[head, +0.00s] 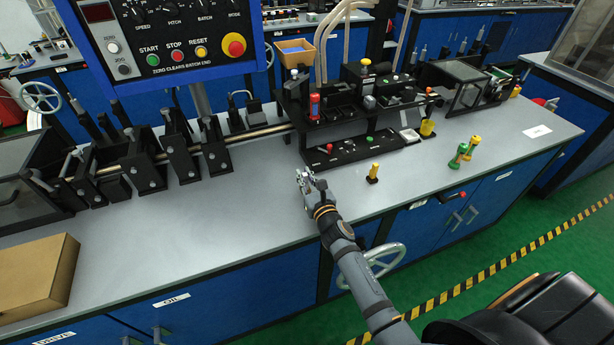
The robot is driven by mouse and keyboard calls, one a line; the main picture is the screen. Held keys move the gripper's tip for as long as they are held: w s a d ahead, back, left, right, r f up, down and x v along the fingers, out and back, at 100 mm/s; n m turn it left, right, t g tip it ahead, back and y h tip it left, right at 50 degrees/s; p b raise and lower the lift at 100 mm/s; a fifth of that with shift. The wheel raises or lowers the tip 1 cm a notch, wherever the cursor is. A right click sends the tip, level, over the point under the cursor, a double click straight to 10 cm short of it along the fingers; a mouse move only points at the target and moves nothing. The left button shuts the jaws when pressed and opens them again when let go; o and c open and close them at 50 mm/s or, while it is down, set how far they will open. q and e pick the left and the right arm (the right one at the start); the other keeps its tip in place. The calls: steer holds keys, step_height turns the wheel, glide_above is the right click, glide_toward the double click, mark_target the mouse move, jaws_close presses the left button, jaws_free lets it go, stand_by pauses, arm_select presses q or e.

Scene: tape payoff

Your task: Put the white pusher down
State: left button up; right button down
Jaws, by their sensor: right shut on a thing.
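My right gripper (306,179) reaches in from the bottom right and is over the grey bench top, near its front edge. It is shut on a small pale piece at its fingertips, which I take to be the white pusher; the fingers hide most of it. I cannot tell whether the piece touches the bench top. My left gripper is not in view.
A yellow-topped peg (374,172) stands just right of my gripper. Green and yellow pegs (457,157) stand farther right. A black fixture (350,150) lies behind. Black clamps (176,140) line the left back. A cardboard box (36,277) sits at left. Bench between is clear.

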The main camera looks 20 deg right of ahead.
steer(key=shift+a, duration=0.15)
steer(key=c, duration=1.8)
jaws_free()
steer(key=shift+w+f, duration=0.1)
steer(key=shift+f, duration=0.05)
steer(key=o, duration=0.4)
steer(key=shift+w+d, duration=0.1)
steer(key=shift+d, duration=0.15)
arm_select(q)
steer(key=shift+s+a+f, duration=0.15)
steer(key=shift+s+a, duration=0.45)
arm_select(e)
steer(key=shift+o, duration=0.2)
steer(key=shift+a, duration=0.1)
steer(key=shift+r, duration=0.4)
steer(key=s, duration=0.4)
steer(key=s+b, duration=0.1)
steer(key=s, duration=0.3)
steer(key=s+b, duration=0.1)
steer(key=s, duration=0.3)
steer(key=shift+f, duration=0.25)
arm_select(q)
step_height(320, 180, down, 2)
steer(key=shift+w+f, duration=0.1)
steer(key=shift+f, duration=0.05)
arm_select(e)
steer(key=shift+o, duration=0.7)
steer(key=shift+s+r, duration=0.1)
